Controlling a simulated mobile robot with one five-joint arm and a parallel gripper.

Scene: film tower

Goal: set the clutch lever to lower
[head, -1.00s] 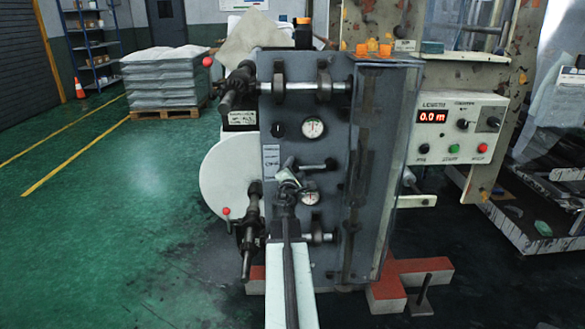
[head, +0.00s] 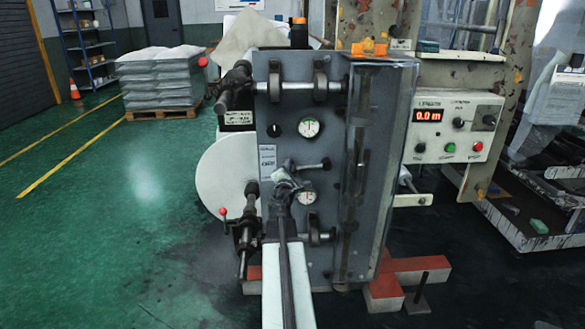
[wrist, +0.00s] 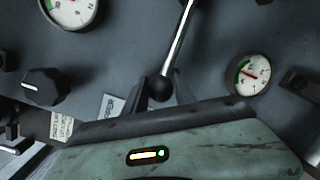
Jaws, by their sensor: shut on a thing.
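The clutch lever is a short metal rod with a black ball knob. In the head view the rod (head: 312,166) lies nearly level between the two gauges on the grey panel. My gripper (head: 287,168) is at its left end. In the wrist view the black knob (wrist: 160,88) sits between the two fingertips of my gripper (wrist: 162,92), which is shut on it. The rod (wrist: 178,38) runs up from the knob out of the picture. A white label reading something like UPPER (wrist: 110,106) is close to the left finger.
Round gauges (head: 308,128) (head: 306,197) and a black dial (wrist: 43,87) are close by on the panel. A control box (head: 452,128) is at right. Green floor (head: 110,240) is open at left.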

